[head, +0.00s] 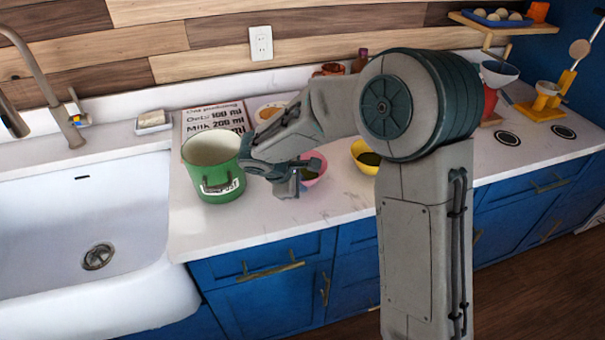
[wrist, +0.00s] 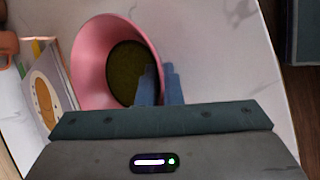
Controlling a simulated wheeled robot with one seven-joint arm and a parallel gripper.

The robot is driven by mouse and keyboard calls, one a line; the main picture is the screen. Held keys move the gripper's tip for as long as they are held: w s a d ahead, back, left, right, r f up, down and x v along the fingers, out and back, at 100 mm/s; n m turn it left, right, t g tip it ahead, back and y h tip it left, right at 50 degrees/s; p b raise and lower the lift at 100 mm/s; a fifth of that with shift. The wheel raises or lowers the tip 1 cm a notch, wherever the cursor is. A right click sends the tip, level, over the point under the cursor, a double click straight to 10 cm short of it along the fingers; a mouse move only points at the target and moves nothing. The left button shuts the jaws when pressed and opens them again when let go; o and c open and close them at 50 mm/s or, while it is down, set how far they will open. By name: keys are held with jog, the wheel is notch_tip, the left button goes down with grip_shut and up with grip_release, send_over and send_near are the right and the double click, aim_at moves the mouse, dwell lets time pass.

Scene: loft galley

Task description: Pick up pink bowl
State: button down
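The pink bowl (wrist: 90,52) fills the upper left of the wrist view, with dark green contents inside. In the head view the pink bowl (head: 316,166) shows partly behind my gripper, at the counter's front half. My gripper (head: 288,186) points down at the bowl's near left side. In the wrist view the fingers (wrist: 161,84) are close together, one inside the bowl and one outside, with the rim between them. They look shut on the rim. I cannot tell whether the bowl's base touches the counter.
A green pot (head: 215,170) stands just left of my gripper. A yellow bowl (head: 359,150) is to the right, partly behind my arm. A recipe board (head: 212,115) lies behind the pot. The sink (head: 75,215) is at the left.

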jog(key=shift+r, duration=0.15)
jog(key=shift+r, duration=0.25)
jog(key=r, duration=0.3)
jog(key=shift+s+d+r, duration=0.15)
jog(key=shift+s+r, duration=0.1)
jog(key=shift+r, duration=0.15)
jog(key=s+d+r, duration=0.5)
jog(key=s+r, duration=0.1)
jog(key=s, duration=0.3)
jog(key=shift+s+d+r+b, duration=0.2)
jog(key=shift+d+b, duration=0.15)
jog(key=shift+d, duration=0.05)
